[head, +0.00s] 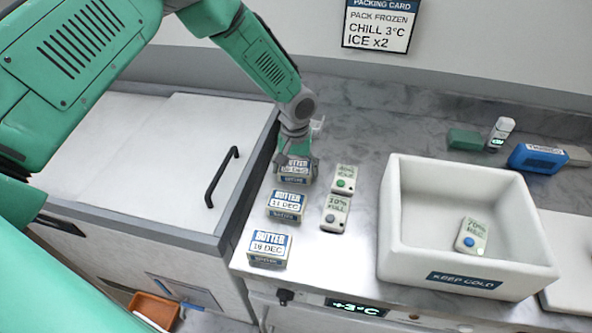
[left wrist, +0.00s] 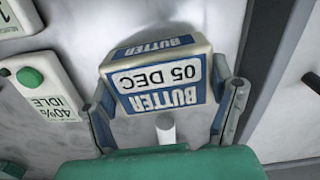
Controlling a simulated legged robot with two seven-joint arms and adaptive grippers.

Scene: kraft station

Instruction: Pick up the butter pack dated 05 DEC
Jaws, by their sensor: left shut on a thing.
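The butter pack dated 05 DEC (left wrist: 160,78) is between the two fingers of my left gripper (left wrist: 165,110) in the left wrist view, with its label upside down there. In the head view this pack (head: 295,179) is at the far end of a row on the counter, partly covered by my left gripper (head: 297,162), which is shut on it. I cannot tell whether it still touches the counter. Nearer in the row are the packs dated 11 DEC (head: 286,206) and 19 DEC (head: 269,247). My right gripper is not in view.
Two small labelled packs, one with a green button (head: 344,184) and one marked 10% FULL (head: 335,218), lie right of the row. A white KEEP COLD box (head: 398,225) holds another one (head: 471,237). A handled lid (head: 175,150) is to the left.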

